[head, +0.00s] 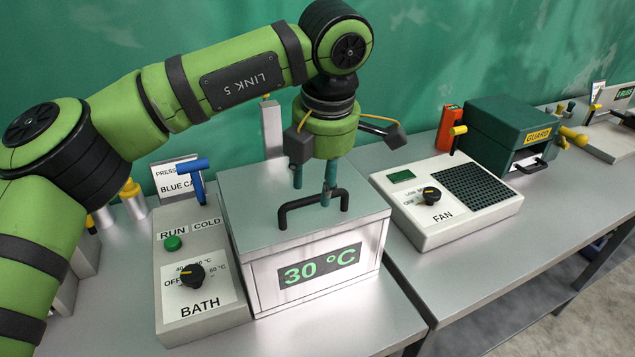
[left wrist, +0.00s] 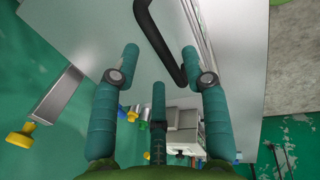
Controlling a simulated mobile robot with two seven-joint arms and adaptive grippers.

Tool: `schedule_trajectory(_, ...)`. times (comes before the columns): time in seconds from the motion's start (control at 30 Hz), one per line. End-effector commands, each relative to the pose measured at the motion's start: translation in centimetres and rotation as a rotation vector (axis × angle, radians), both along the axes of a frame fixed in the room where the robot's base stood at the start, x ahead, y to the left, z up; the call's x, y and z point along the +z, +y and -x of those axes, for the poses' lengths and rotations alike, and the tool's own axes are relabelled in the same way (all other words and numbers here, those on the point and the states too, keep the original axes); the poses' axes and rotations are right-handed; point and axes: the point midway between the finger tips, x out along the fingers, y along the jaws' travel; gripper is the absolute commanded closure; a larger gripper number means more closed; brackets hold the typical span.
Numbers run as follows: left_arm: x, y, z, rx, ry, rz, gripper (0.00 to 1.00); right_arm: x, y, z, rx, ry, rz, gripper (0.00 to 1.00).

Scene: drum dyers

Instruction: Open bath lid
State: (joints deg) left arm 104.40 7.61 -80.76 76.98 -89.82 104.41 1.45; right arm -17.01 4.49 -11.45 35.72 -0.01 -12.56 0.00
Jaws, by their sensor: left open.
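The bath is a metal box with a "30 °C" display (head: 319,272) on its front and a flat grey lid (head: 252,200) on top, which lies closed. A black bar handle (head: 297,207) stands up from the lid; it also shows in the left wrist view (left wrist: 158,38). My left gripper (head: 314,188) is open and points down at the handle, with its teal fingertips close to the bar. In the left wrist view the handle runs between the outer fingers (left wrist: 164,54), nearer the right one. I cannot tell whether any finger touches it. My right gripper is not in view.
The bath control panel (head: 200,310) with a knob, green button and blue lever (head: 193,170) stands left of the bath. A fan unit (head: 445,205) and a green guard box (head: 500,130) stand to the right. The bench front below the bath (head: 350,325) is clear.

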Motion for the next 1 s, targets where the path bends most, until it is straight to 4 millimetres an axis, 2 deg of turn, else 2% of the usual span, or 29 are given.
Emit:
schedule_trajectory(0.2,-1.8,0.1,-0.3,0.0,0.0,0.0,0.54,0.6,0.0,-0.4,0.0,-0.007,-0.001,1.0)
schedule_trajectory(0.47,-2.0,0.1,-0.4,0.001,-0.001,0.0,0.54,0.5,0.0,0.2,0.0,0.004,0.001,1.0)
schedule_trajectory(0.6,-2.0,0.1,-0.4,0.0,0.0,0.001,1.0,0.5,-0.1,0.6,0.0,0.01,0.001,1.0)
schedule_trajectory(0.87,-1.8,0.1,-0.4,0.0,0.0,0.0,1.0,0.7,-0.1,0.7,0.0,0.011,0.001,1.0)
schedule_trajectory(1.0,-1.0,0.2,-0.9,0.002,-0.001,0.0,1.0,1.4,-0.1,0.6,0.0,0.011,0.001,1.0)
